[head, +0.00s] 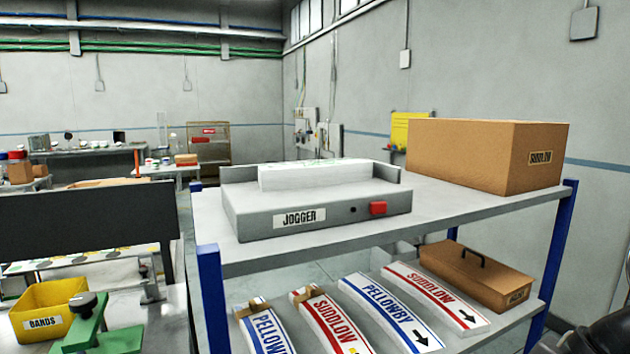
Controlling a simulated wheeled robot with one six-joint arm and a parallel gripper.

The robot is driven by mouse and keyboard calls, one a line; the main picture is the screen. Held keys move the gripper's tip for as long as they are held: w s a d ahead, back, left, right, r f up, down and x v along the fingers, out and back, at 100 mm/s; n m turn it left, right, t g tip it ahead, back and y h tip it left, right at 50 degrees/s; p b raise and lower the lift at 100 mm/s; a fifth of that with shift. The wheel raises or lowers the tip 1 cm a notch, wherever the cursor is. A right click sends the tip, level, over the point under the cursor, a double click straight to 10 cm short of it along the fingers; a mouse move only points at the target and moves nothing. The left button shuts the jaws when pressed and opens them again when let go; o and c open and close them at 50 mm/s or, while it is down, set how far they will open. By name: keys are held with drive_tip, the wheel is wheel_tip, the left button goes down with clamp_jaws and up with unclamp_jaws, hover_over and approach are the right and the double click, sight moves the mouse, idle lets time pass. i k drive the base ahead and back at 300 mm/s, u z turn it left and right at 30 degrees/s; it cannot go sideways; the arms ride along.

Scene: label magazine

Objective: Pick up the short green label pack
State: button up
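No plainly green label pack shows. A white block-like stack (314,173) lies on top of the grey jogger (300,212), with faint green marks on its upper face; I cannot tell whether it is the short green pack. On the lower shelf lie several curved white label packs: a blue-lettered PELLOWBY pack (265,332), a red-lettered SUDLOW pack (328,322), another PELLOWBY pack (390,312) and another SUDLOW pack (437,297). The two left packs have a brown band at the far end. My gripper is not in view.
The jogger stands on the upper shelf (467,208) of a blue-posted rack. A cardboard SUDLOW box (485,155) stands to its right. A brown handled box (476,276) sits on the lower shelf. At lower left are a yellow BANDS bin (45,308) and a green device (100,335).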

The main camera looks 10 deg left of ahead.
sight(277, 177)
drive_tip(key=z, duration=0.95)
drive_tip(key=i, duration=0.65)
drive_tip(key=u, duration=0.5)
